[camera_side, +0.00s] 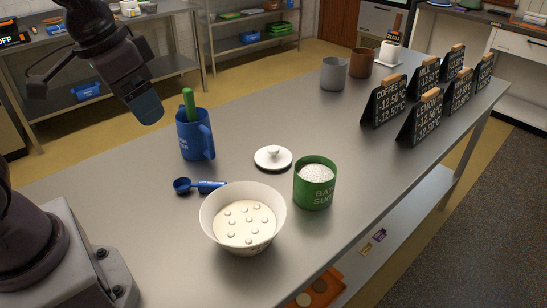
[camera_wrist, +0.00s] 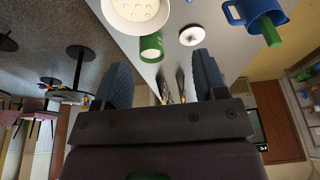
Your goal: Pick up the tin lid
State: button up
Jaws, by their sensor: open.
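The tin lid, a round white disc with a knob on top (camera_side: 272,157), lies flat on the metal counter. It also shows in the wrist view, at the top right of centre (camera_wrist: 192,36). The green tin (camera_side: 314,191), filled with white powder, stands open in front of it to the right; it shows in the wrist view too (camera_wrist: 152,45). My gripper (camera_side: 147,108) is in the air at upper left, above and behind the blue mug, well away from the lid. In the wrist view its two blue fingers are spread apart with nothing between them (camera_wrist: 162,78).
A blue mug (camera_side: 190,142) with a green-handled tool stands left of the lid. A blue scoop (camera_side: 199,186) and a white bowl (camera_side: 215,222) are in front. Grey (camera_side: 333,74) and brown (camera_side: 360,63) cups and black signs (camera_side: 420,118) stand farther back. Bare counter lies behind the lid.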

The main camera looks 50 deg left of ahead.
jog(key=w+a+f+m+g+y, duration=0.1)
jog(key=w+f+m+g, duration=0.4)
jog(key=w, duration=1)
jog(key=m+t+y, duration=0.3)
jog(key=m+t, duration=0.1)
jog(key=m, duration=1.3)
send_near(274, 148)
jog(key=x, duration=0.4)
jog(key=shift+w+d+f, duration=0.15)
jog(key=shift+d+f, duration=0.05)
jog(key=shift+d, duration=0.1)
jog(key=shift+a+x, duration=0.15)
jog(key=shift+x, duration=1.25)
jog(key=shift+a+x, duration=0.2)
jog(key=shift+x, duration=1.2)
jog(key=shift+r, duration=0.15)
jog(key=c, duration=1.2)
